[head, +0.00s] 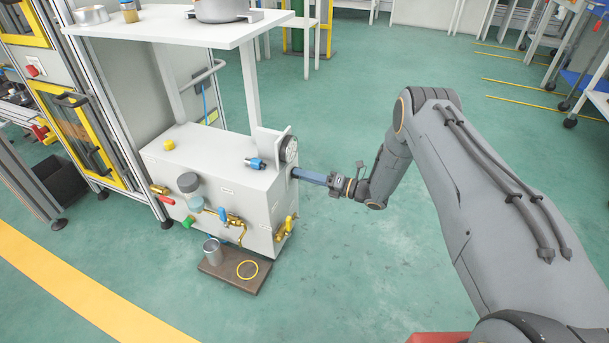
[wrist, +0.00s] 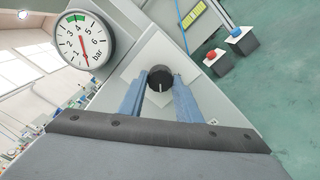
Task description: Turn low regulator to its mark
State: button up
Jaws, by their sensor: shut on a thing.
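The low regulator is a round black knob (wrist: 160,77) with a white pointer line, on the cabinet's side panel in the wrist view. The line points toward the bottom of that picture. My gripper (wrist: 160,86) is shut on the knob, one blue finger on each side. In the head view my gripper (head: 298,173) reaches the right side of the grey cabinet (head: 215,185), and its fingers hide the knob. I see no separate target mark clearly.
Brass valves with coloured handles (head: 228,217) are on the cabinet front. A brown board (head: 232,275) with a metal cup and yellow ring lies on the floor below. A white shelf (head: 180,28) stands above.

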dwell(0.4)
jog(key=o, duration=1.1)
jog(key=shift+c, duration=0.2)
jog(key=p+v, duration=0.1)
jog(key=v, duration=0.6)
jog(key=shift+s+d, duration=0.15)
jog(key=shift+d, duration=0.2)
